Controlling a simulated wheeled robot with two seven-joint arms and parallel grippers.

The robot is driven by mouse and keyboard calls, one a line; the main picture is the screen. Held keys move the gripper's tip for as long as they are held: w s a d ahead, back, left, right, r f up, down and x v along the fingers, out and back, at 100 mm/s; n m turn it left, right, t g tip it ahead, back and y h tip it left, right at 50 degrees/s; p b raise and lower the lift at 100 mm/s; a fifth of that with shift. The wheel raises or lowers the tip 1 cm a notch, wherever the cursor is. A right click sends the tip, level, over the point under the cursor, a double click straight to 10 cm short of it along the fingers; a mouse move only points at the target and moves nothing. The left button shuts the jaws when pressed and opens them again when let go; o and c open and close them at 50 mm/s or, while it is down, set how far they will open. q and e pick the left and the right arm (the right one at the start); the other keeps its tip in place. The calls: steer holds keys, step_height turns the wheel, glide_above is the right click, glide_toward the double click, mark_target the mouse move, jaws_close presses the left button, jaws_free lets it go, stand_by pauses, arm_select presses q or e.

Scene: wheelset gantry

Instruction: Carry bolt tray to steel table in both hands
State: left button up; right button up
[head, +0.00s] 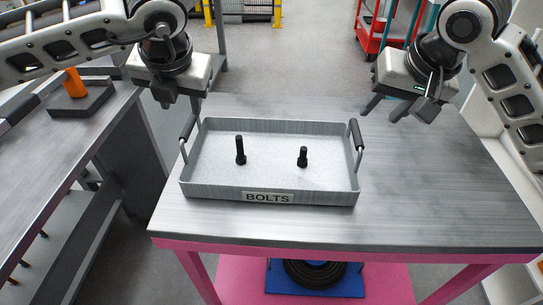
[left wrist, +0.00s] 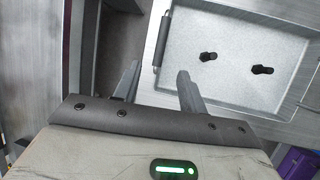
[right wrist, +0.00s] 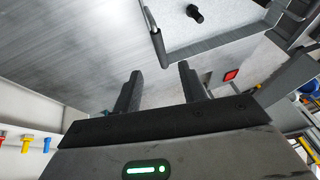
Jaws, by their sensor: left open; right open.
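The bolt tray (head: 225,196) is a shallow grey metal tray labelled BOLTS, lying flat on a steel-topped table with a pink frame (head: 430,190). My left gripper (head: 179,102) is open and empty, above and beside the left handle; the left wrist view shows that handle (left wrist: 162,42) just beyond the fingertips. My right gripper (head: 391,110) is open and empty, up and right of the right handle, apart from it.
Another grey bench (head: 85,140) stands at the left across a narrow gap, with an orange item (head: 74,82) on a dark block. The table right of the tray is clear. A red cart (head: 372,30) stands at the back. A blue item (head: 345,280) lies on the pink lower shelf.

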mark_target(188, 127)
arm_select(q)
steer(key=x, duration=1.3)
arm_select(e)
steer(key=x, duration=1.3)
arm_select(q)
steer(key=shift+d, duration=0.1)
jaws_close()
arm_select(e)
jaws_close()
arm_select(q)
steer(key=shift+r, duration=0.1)
arm_select(e)
steer(key=shift+r, duration=0.15)
